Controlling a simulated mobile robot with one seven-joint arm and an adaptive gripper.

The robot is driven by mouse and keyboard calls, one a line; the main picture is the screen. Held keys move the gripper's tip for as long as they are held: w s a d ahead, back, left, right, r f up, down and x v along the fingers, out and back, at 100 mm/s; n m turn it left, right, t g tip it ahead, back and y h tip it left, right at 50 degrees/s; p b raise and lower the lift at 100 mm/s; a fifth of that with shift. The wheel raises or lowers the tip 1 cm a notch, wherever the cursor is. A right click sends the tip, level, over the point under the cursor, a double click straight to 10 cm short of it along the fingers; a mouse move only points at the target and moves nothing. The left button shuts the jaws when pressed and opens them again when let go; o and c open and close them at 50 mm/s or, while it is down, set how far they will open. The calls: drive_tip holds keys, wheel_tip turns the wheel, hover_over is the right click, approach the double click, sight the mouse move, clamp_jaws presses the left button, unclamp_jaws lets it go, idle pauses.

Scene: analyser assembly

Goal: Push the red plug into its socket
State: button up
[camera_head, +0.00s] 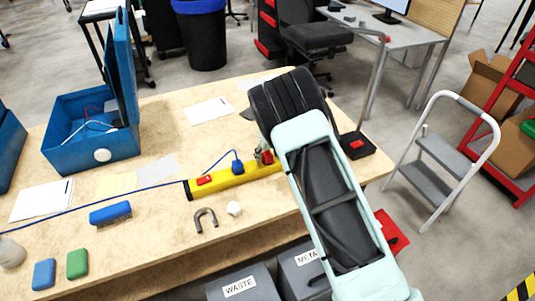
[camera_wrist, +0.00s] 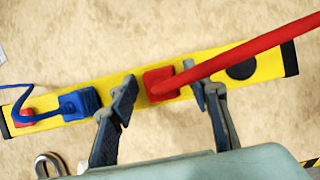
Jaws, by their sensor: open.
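The red plug (camera_wrist: 160,86) is at the yellow power strip (camera_wrist: 205,68), with its thick red cable (camera_wrist: 250,46) running to the upper right in the wrist view. I cannot tell how deep it sits. My gripper (camera_wrist: 161,76) is open, with one finger on each side of the plug and visible gaps to both. A round black socket (camera_wrist: 241,70) shows to the right of the plug. In the head view, the red plug (camera_head: 267,157) shows beside my arm, which hides most of my gripper and the strip's right end.
A blue plug (camera_wrist: 78,104) with a blue cable sits left on the strip, near a red switch (camera_wrist: 24,117). A grey U-shaped piece (camera_head: 205,219) and a small white piece (camera_head: 234,208) lie in front. An open blue box (camera_head: 92,130) stands at the table's back left.

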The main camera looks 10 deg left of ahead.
drive_tip(key=v, duration=1.2)
